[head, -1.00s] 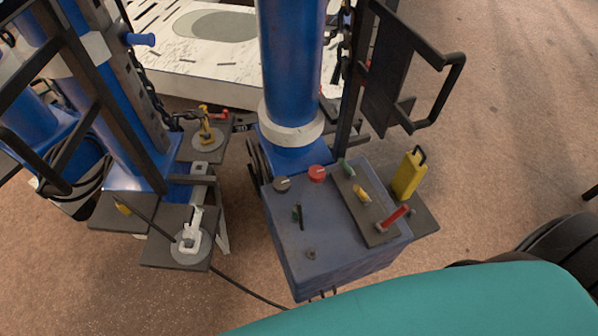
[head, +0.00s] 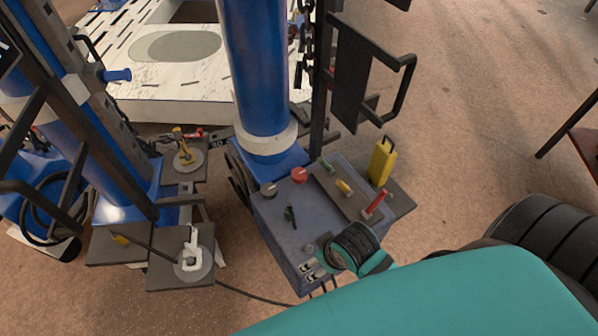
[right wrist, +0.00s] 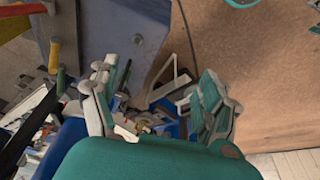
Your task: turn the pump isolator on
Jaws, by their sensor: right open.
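A blue control box (head: 275,228) stands below the blue column. On its top are a dark grey round knob (head: 268,190), a red round knob (head: 299,175) and a thin dark green-and-black lever (head: 290,216). A dark strip carries a green handle (head: 326,167), a yellow handle (head: 344,187) and a red handle (head: 376,203). No label is readable, so I cannot tell which one is the pump isolator. My right gripper (head: 313,270) is open at the box's front edge, pointing down. In the right wrist view its fingers (right wrist: 155,112) are apart with nothing held. My left gripper is out of view.
A yellow block with a black handle (head: 382,161) stands right of the box. Dark plates at left hold a white lever (head: 193,250) and a yellow lever (head: 183,147). A black cable (head: 245,292) crosses the floor. A dark bracket (head: 352,75) overhangs behind.

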